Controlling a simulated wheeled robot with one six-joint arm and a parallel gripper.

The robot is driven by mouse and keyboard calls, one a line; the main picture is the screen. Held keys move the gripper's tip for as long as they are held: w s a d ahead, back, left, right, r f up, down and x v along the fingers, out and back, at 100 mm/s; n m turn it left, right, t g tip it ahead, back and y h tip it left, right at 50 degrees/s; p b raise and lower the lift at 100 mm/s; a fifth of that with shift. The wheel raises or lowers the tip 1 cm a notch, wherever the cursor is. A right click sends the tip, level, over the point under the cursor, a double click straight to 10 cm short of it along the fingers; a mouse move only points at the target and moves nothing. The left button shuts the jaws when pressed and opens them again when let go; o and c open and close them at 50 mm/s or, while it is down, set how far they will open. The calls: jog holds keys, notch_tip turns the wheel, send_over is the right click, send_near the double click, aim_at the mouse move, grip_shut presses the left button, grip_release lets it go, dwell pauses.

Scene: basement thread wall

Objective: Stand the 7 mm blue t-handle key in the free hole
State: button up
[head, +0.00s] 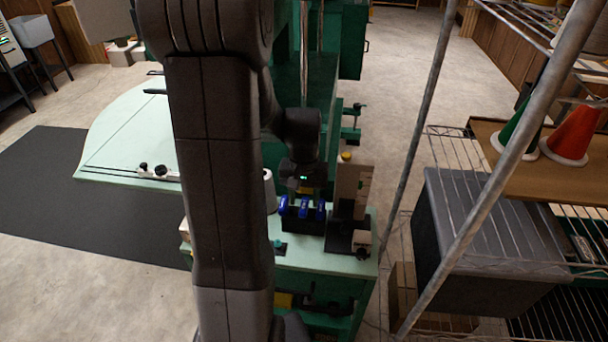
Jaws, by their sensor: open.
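Several blue t-handle keys stand close together in a dark holder (303,225) on the green bench top. Their blue handles show as a left one (284,205), a middle one (304,208) and a right one (320,210). I cannot read any sizes, so I cannot tell which is the 7 mm key. The free hole cannot be made out. My gripper (304,188) is open, just above and behind the handles. Its fingertips are small and dark, and I cannot tell whether they touch a handle.
An upright board (353,190) on a dark base stands right of the holder. A wire rack with a grey bin (480,235) and cones, including a red cone (573,132), stands at the right.

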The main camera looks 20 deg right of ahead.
notch_tip(320, 180, up, 12)
dwell(0.3)
